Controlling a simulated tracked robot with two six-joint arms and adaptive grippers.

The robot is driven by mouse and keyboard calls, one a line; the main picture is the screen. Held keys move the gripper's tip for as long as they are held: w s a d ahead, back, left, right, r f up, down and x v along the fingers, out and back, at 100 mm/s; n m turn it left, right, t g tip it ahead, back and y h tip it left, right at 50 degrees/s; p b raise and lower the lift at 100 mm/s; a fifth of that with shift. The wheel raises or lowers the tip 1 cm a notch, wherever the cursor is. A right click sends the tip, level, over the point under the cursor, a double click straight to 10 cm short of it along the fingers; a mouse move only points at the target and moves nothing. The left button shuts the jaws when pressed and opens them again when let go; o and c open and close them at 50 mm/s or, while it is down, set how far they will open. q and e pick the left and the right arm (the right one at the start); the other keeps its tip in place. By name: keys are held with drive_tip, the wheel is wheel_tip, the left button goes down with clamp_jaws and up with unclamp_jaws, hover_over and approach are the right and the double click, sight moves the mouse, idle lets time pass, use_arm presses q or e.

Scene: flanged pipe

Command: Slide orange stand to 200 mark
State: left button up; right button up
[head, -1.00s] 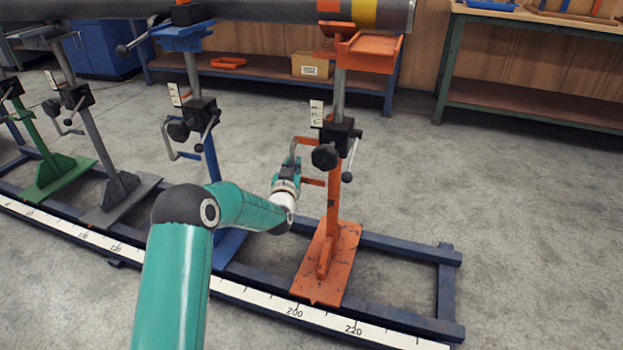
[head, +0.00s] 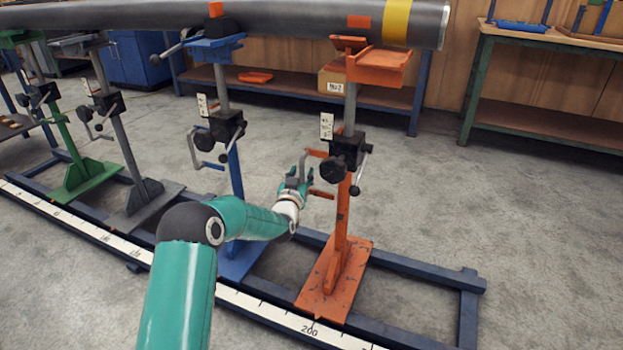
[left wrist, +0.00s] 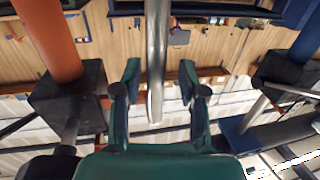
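The orange stand (head: 341,235) stands upright on the blue rails, and its base plate (head: 335,280) reaches the white scale (head: 262,311). The 200 mark (head: 310,330) lies just in front of the base's front edge; exact alignment is unclear. My left gripper (head: 297,173) is at the handle on the left side of the stand. In the left wrist view, my left gripper's fingers (left wrist: 158,85) stand apart on both sides of a metal bar (left wrist: 156,50), apparently the handle, with gaps visible. My right gripper is out of view.
A blue stand (head: 232,190) stands to the left on the same rails, with grey (head: 120,140) and green (head: 55,130) stands beyond. A large grey pipe (head: 290,18) runs above the stands. The rails (head: 430,280) are free right of the orange stand.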

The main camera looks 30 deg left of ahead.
use_arm(q)
drive_tip(key=shift+d, duration=0.1)
drive_tip(key=shift+s, duration=0.1)
drive_tip(key=v, duration=1.1)
drive_tip(key=shift+s, duration=0.4)
drive_tip(key=shift+d, duration=0.1)
